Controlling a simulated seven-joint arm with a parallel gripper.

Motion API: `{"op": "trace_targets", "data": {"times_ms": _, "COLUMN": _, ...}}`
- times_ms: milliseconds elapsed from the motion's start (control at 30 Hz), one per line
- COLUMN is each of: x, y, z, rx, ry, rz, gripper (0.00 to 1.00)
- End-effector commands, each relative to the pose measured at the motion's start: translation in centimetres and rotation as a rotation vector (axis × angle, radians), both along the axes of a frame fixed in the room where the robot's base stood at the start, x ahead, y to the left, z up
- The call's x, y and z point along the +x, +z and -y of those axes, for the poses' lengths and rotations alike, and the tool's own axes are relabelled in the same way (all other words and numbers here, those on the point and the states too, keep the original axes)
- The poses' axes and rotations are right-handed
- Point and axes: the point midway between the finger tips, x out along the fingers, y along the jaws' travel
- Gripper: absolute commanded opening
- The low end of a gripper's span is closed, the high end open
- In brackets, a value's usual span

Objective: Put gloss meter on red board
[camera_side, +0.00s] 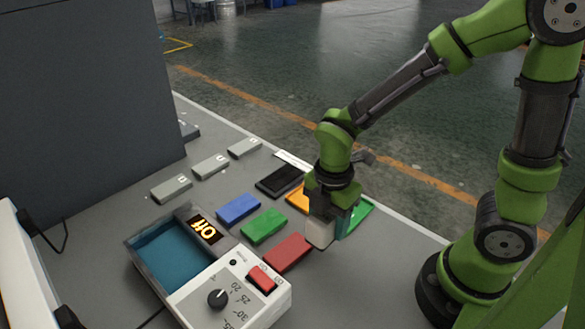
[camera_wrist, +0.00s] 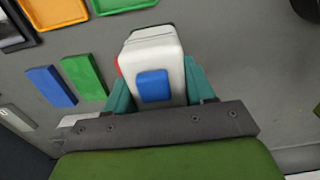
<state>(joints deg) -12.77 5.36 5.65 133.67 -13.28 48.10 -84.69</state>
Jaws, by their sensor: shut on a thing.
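The gloss meter is a pale grey-white box with a blue patch, seen in the wrist view (camera_wrist: 160,62) and partly in the side view (camera_side: 319,233). My gripper (camera_side: 332,226) is shut on it, with a teal finger on each side in the wrist view (camera_wrist: 158,88). The red board (camera_side: 287,252) lies flat on the table, just left of and nearer than the held meter in the side view. In the wrist view only a sliver of red shows at the meter's left edge. The gap between meter and table cannot be told.
A blue block (camera_side: 239,208) and a green block (camera_side: 264,226) lie left of the red board. Black (camera_side: 277,181), orange (camera_side: 297,198) and green (camera_side: 361,213) trays lie behind. A control box (camera_side: 240,290) with a dial stands in front. Several grey blocks lie farther left.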

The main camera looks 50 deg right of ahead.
Motion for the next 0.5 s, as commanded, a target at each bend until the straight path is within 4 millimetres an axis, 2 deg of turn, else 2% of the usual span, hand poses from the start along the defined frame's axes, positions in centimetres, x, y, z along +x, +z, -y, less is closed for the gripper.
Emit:
{"op": "trace_targets", "data": {"times_ms": 200, "x": 3.6, "y": 1.7, "z": -4.0, "rx": 0.004, "ry": 0.032, "rz": 0.014, "gripper": 0.00}}
{"op": "trace_targets", "data": {"times_ms": 300, "x": 4.9, "y": 2.6, "z": -5.2, "rx": 0.005, "ry": 0.019, "rz": 0.014, "gripper": 0.00}}
{"op": "trace_targets", "data": {"times_ms": 400, "x": 5.5, "y": 2.8, "z": -5.8, "rx": 0.003, "ry": 0.000, "rz": 0.012, "gripper": 0.00}}
{"op": "trace_targets", "data": {"times_ms": 500, "x": 5.5, "y": 1.5, "z": -5.7, "rx": -0.001, "ry": -0.017, "rz": 0.003, "gripper": 0.00}}
